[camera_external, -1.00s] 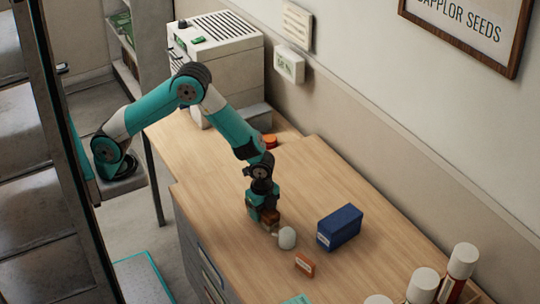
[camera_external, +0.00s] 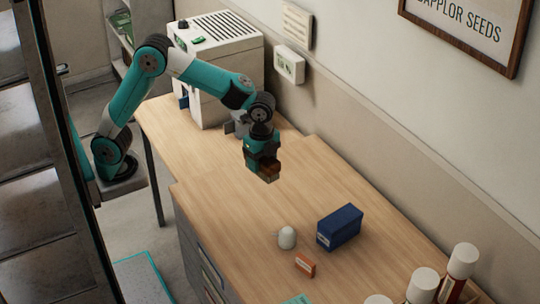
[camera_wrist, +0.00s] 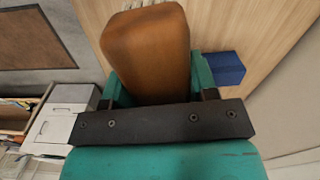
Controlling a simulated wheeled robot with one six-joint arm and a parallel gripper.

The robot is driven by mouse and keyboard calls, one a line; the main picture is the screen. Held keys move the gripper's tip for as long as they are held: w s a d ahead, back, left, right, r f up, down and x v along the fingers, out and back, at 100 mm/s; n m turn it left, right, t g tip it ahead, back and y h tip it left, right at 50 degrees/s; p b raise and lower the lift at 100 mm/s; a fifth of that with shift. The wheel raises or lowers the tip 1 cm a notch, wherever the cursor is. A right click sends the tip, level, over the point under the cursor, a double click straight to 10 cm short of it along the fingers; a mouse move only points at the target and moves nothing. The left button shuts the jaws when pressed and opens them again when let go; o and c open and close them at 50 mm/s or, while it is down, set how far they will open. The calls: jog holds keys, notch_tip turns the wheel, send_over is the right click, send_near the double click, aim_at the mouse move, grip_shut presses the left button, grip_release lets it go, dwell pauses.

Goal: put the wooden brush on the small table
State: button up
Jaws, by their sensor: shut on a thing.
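My gripper (camera_external: 264,168) is shut on the wooden brush (camera_external: 267,177), a brown block hanging below the fingers. It is held above the wooden desk top (camera_external: 215,185), with no contact visible. In the wrist view the brush (camera_wrist: 148,50) is large and close, with its near end hidden by my gripper (camera_wrist: 155,98). A low, teal-edged flat surface (camera_external: 143,277) shows at the lower left, beside the desk; I cannot tell whether it is the small table.
A white machine (camera_external: 225,70) stands behind my arm. The desk's left-middle part is clear.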

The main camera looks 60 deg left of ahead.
jog(key=shift+a+r, duration=0.1)
jog(key=shift+r, duration=0.1)
jog(key=w+a+f+n+b, duration=0.1)
jog(key=w+a+n, duration=0.25)
jog(key=a, duration=0.65)
jog(key=w+a+f+n+b, duration=0.15)
jog(key=a+n, duration=0.25)
jog(key=a, duration=0.6)
jog(key=s+a+f+n+b, duration=0.1)
jog(key=s+a+f+n, duration=0.2)
jog(key=a, duration=0.8)
jog(key=s+a+n, duration=0.4)
jog(key=a+n, duration=0.1)
jog(key=a, duration=0.6)
jog(key=shift+n, duration=0.25)
jog(key=f, duration=0.5)
jog(key=f+b, duration=0.1)
jog(key=f, duration=1)
jog(key=shift+a+f+b, duration=0.1)
jog(key=shift+a+b, duration=0.25)
jog(key=shift+a, duration=0.05)
jog(key=shift+f, duration=2.05)
